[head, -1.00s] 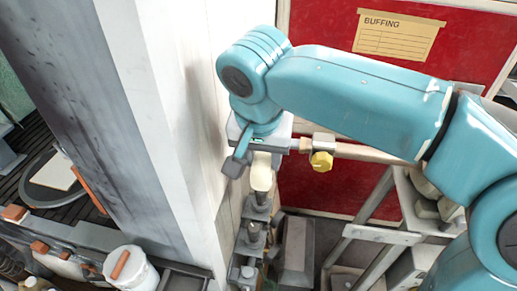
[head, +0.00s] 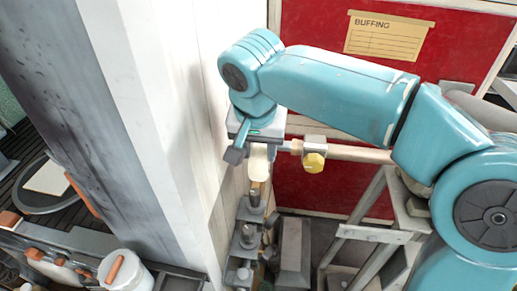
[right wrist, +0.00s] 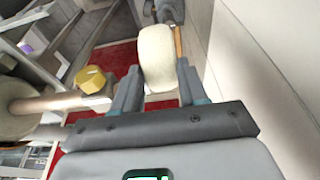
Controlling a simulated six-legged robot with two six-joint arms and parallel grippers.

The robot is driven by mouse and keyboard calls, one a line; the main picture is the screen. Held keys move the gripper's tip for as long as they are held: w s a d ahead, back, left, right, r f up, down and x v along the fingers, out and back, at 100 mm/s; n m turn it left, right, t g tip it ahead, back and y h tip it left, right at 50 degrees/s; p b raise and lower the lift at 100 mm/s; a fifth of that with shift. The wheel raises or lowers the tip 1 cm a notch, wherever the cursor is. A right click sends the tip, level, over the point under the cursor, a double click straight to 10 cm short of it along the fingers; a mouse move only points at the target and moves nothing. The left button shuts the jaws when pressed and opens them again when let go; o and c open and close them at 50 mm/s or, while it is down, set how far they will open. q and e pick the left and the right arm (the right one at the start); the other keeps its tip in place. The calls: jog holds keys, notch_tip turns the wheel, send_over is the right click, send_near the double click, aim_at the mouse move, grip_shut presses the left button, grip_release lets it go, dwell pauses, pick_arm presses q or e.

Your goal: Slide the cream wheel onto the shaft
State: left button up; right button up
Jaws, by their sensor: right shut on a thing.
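The cream wheel (head: 259,165) shows edge-on below my right gripper (head: 255,147) in the head view. In the right wrist view the wheel (right wrist: 156,55) stands between the two fingers of my right gripper (right wrist: 158,82), which is shut on it. A pale horizontal rod (head: 362,153), which looks like the shaft, runs to the right of the gripper. It carries a block with a yellow knob (head: 314,162). The rod (right wrist: 60,103) and knob (right wrist: 90,79) lie left of the wheel in the right wrist view. The wheel appears apart from the rod. My left gripper is out of view.
A row of grey metal fittings (head: 246,236) stands below the wheel. A white wall (head: 190,130) rises close on the left. A red panel with a BUFFING label (head: 388,35) is behind. A white bucket (head: 125,270) is at lower left.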

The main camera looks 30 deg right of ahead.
jog(key=shift+w+d, duration=0.3)
jog(key=w+d+p, duration=0.1)
jog(key=w+d, duration=0.1)
jog(key=d, duration=0.4)
dwell(1.6)
jog(key=shift+s+d+f, duration=0.1)
jog(key=shift+s+d, duration=0.05)
jog(key=shift+d, duration=0.05)
dwell(0.7)
jog(key=o, duration=1.1)
jog(key=p+v, duration=0.2)
jog(key=v, duration=1.4)
jog(key=shift+p, duration=0.3)
